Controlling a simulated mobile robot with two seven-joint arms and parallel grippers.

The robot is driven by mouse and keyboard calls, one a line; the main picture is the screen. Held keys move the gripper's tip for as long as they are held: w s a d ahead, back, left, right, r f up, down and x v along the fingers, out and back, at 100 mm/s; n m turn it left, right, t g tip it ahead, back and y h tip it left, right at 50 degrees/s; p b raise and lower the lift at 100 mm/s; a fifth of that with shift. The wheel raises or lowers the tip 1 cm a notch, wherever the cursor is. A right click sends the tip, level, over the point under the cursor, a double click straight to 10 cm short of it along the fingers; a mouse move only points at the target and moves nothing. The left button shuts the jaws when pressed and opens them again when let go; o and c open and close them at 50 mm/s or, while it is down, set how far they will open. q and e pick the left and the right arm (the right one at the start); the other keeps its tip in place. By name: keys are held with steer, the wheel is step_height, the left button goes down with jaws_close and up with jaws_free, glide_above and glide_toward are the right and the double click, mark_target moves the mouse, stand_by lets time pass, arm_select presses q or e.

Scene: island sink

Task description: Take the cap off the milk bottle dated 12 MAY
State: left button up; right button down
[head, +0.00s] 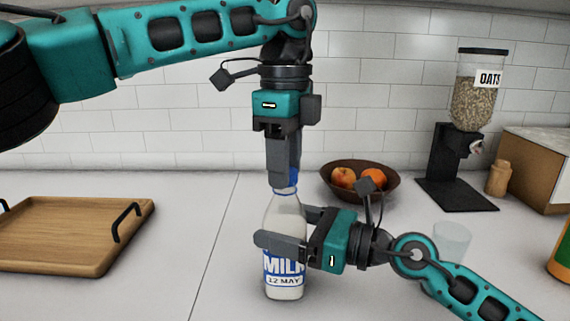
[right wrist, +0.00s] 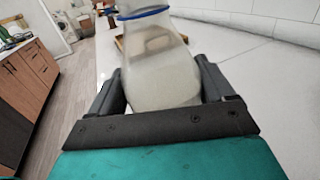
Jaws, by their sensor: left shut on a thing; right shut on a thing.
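The milk bottle (head: 284,288) labelled MILK and 12 MAY stands upright on the counter. My right gripper (head: 284,228) is shut around its body from the right, above the label. In the right wrist view the pale bottle (right wrist: 160,75) sits between both fingers, with a blue rim at its top.
A wooden tray (head: 50,262) with black handles lies at the left. A fruit bowl (head: 370,198) stands behind the bottle to the right. An oats dispenser (head: 440,165), a cardboard box (head: 535,160) and a clear glass (head: 452,240) are at the right.

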arm_select(q)
steer(key=shift+r, duration=0.9)
steer(key=shift+r, duration=0.1)
steer(key=shift+r, duration=1.9)
arm_select(e)
jaws_free()
